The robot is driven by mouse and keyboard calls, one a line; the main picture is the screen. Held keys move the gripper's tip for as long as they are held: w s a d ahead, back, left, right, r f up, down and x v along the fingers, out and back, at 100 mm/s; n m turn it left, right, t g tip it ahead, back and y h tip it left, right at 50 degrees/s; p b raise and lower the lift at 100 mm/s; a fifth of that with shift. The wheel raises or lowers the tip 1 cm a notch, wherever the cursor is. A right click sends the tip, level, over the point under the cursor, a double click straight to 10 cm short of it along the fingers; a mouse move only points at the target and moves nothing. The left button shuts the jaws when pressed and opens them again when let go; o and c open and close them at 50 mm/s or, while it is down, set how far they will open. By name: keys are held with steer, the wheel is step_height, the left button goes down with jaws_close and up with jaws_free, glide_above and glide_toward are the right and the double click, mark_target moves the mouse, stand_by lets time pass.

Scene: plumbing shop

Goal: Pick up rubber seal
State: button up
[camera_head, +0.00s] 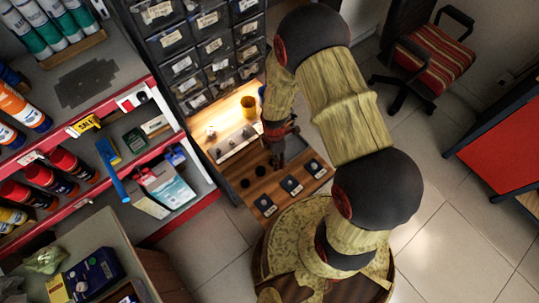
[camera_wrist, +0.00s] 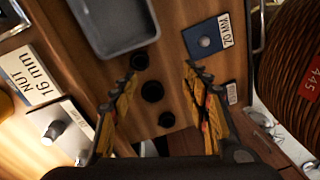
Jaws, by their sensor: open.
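Several small black round pieces that look like rubber seals lie in a row on the wooden counter. In the wrist view one is at the top (camera_wrist: 139,62), one in the middle (camera_wrist: 152,91) and one lower (camera_wrist: 166,119). In the head view two dark discs show, one nearer the gripper (camera_head: 258,171) and one farther left (camera_head: 245,183). My gripper (camera_wrist: 158,72) is open and empty, its fingers on either side of the row in the wrist view. In the head view my gripper (camera_head: 279,160) points down over the counter; its height above the pieces cannot be told.
A grey tray (camera_wrist: 118,42) and a blue square plate (camera_wrist: 208,38) lie beyond the fingers. A "NUT 16 mm" label (camera_wrist: 25,72) is at left. Drawer bins (camera_head: 205,50) stand behind the counter, and a red-edged shelf (camera_head: 120,115) stands to its left.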

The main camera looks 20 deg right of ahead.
mark_target(272, 160)
steer(key=w+f+n+b, duration=0.1)
steer(key=f, duration=0.1)
steer(key=f+n+b, duration=0.1)
steer(key=f, duration=0.2)
steer(key=w+f+n+t+b, duration=0.1)
steer(key=f+n, duration=0.1)
steer(key=shift+w+a+f, duration=0.1)
steer(key=shift+w+f, duration=0.2)
steer(key=shift+r, duration=0.1)
steer(key=shift+c, duration=1.1)
steer(key=c, duration=0.6)
